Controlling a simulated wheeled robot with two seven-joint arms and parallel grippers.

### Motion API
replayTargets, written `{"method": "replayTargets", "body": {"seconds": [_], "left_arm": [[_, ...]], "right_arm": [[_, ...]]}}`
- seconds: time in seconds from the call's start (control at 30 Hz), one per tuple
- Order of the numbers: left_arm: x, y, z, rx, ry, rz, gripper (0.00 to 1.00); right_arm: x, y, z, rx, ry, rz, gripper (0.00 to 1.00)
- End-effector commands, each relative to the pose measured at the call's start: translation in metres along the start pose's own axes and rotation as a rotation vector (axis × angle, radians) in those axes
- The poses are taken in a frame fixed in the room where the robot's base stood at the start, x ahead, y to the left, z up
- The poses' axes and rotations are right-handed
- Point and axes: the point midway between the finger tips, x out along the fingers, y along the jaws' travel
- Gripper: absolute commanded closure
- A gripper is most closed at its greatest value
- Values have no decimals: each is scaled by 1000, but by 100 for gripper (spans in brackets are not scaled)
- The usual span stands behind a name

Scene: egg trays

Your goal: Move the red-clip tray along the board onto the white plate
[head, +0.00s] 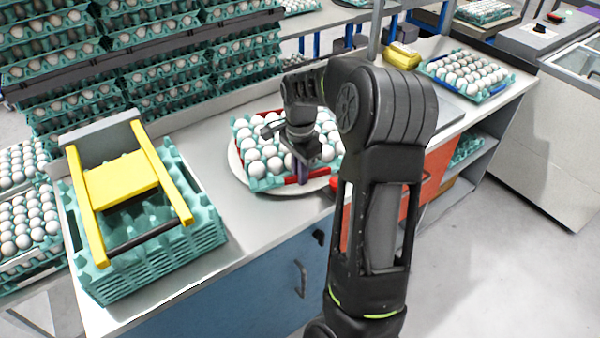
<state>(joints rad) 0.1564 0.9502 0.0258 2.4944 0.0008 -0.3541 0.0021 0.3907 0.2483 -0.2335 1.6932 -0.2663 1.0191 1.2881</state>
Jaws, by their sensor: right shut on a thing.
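The red-clip tray (257,184) is a teal egg tray full of white eggs, with red clips on its edges. It sits over the round white plate (236,160) on the board, and the plate's rim shows at the left and front of it. Whether the tray rests flat on the plate I cannot tell. My right gripper (302,172) points down at the tray's near side and is shut on the tray's near edge. My right arm hides the tray's right part. My left gripper is not in view.
A stack of empty teal trays (205,235) with a yellow frame (122,185) stands at the left. A blue-clip egg tray (467,75) and a yellow object (402,56) are at the back right. Stacked egg trays (150,60) fill the back left. Bare board (225,215) shows left of the plate.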

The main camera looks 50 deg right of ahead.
Motion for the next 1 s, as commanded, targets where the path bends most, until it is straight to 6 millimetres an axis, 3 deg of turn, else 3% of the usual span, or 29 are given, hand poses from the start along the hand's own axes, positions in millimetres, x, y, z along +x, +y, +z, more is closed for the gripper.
{"method": "replayTargets", "body": {"seconds": [0.33, 0.37, 0.63, 1.0], "left_arm": [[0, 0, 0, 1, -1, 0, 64], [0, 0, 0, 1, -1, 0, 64], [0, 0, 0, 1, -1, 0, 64], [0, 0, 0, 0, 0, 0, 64]], "right_arm": [[-1, -1, 0, -5, 1, -2, 100], [-1, -1, 0, -5, 1, -2, 87], [-1, -1, -1, -2, 2, -4, 65], [-2, -1, -1, -1, 3, -4, 64]]}}
